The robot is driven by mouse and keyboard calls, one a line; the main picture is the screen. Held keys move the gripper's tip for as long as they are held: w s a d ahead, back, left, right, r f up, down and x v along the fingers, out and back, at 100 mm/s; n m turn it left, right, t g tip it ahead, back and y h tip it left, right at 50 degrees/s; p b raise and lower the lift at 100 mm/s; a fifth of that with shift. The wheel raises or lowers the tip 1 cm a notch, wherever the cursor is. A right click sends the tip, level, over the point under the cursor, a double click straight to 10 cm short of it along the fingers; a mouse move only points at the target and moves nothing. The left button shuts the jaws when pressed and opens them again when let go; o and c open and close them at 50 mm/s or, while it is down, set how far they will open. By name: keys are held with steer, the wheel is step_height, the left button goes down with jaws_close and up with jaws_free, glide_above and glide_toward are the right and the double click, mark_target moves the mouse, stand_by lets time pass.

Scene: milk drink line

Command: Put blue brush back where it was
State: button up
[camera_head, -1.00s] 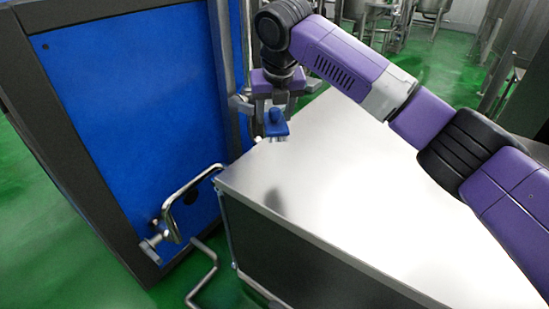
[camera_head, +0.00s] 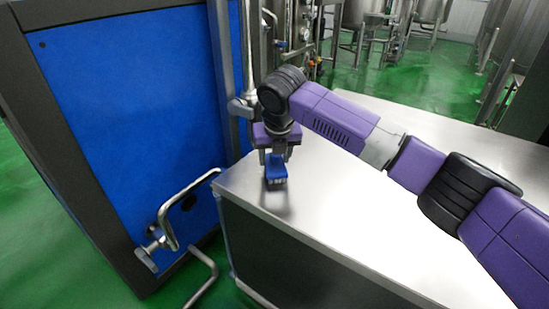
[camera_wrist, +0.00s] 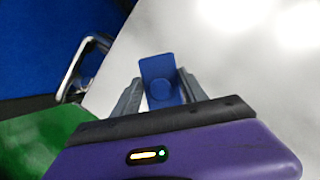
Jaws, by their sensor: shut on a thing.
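The blue brush (camera_head: 276,172) is held in my gripper (camera_head: 275,160), upright with its head down, over the near left corner of the metal table (camera_head: 330,205). Its bristle end is at or just above the tabletop; I cannot tell whether it touches. In the wrist view the blue brush (camera_wrist: 161,80) sits between the two grey fingers of my gripper (camera_wrist: 158,88), which are shut on it. The bristles are hidden in that view.
A big blue panel (camera_head: 120,120) with a dark frame stands left of the table, with a bent metal handle (camera_head: 175,210) close to the table corner. The tabletop is otherwise bare. Pipes and steel tanks (camera_head: 365,15) stand farther back.

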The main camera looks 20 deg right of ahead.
steer(key=o, duration=1.4)
steer(key=shift+o, duration=0.2)
steer(key=p+v, duration=0.2)
steer(key=v, duration=1)
steer(key=shift+p, duration=0.4)
steer(key=shift+w+r, duration=0.1)
